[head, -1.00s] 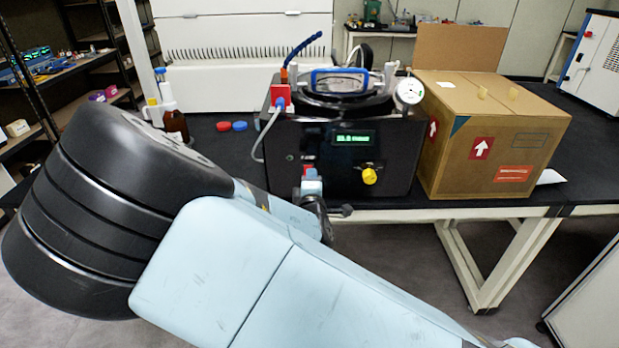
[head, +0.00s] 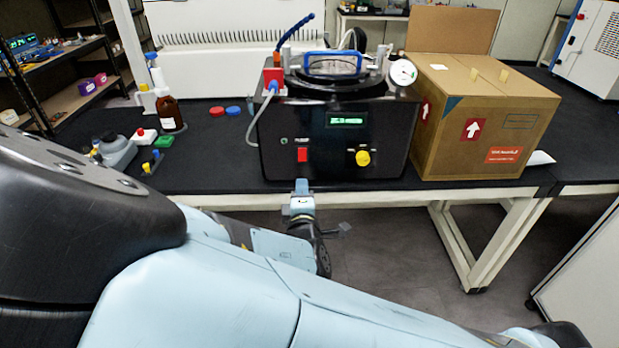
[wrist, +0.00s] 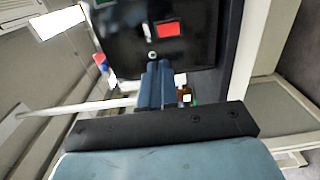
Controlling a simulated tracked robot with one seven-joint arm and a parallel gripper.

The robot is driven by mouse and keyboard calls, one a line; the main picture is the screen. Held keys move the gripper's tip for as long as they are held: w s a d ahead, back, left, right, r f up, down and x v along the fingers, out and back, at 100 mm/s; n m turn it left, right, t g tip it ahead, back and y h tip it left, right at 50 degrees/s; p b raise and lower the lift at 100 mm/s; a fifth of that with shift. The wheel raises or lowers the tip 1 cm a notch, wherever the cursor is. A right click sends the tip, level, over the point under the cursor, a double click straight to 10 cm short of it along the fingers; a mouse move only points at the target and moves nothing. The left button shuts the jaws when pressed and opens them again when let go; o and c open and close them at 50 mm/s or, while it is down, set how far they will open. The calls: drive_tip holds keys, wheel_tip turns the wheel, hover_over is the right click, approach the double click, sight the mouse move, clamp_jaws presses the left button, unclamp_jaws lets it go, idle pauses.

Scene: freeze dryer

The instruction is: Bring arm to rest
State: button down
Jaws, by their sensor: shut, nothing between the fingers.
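My gripper (head: 302,188) shows small in the head view, in front of the bench's front edge and below the black freeze dryer (head: 285,155). In the wrist view its two blue-grey fingers (wrist: 157,72) lie together, shut and empty, pointing toward the dryer's black front panel (wrist: 125,38). The fingers appear apart from the panel. The dryer has a lit green display (head: 347,121), a red switch (head: 302,155) and a yellow knob (head: 362,158). The red switch also shows in the wrist view (wrist: 168,30). My large arm links fill the lower left of the head view.
A cardboard box (head: 480,130) stands right of the dryer on the black bench (head: 215,165). A brown bottle (head: 169,114), red and blue caps and small bottles are at the left. Shelves (head: 65,95) stand far left. Floor shows open below the bench at right.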

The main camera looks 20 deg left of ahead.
drive_tip(key=shift+w+d, duration=0.1)
drive_tip(key=w+d+f+m+g+h, duration=0.3)
drive_tip(key=w+d+m+g+h, duration=0.1)
drive_tip(key=w+d+m+g, duration=0.3)
drive_tip(key=d+r+m+g+y, duration=0.1)
drive_tip(key=d+r+m+g, duration=0.2)
drive_tip(key=d+r+m, duration=0.45)
drive_tip(key=s+d+r+m+g+y, duration=0.1)
drive_tip(key=s+d+r+m, duration=0.25)
drive_tip(key=d+r, duration=0.95)
drive_tip(key=s+d+r+m+h, duration=0.1)
drive_tip(key=s+d+r, duration=0.2)
drive_tip(key=s+d, duration=0.4)
drive_tip(key=s+d+r+m+h, duration=0.2)
drive_tip(key=s+d+r, duration=0.1)
drive_tip(key=s+d, duration=0.3)
drive_tip(key=shift+s+d+r+m+g+h, duration=0.3)
drive_tip(key=shift+s+d, duration=0.1)
drive_tip(key=shift+s, duration=0.4)
drive_tip(key=c, duration=1.8)
unclamp_jaws()
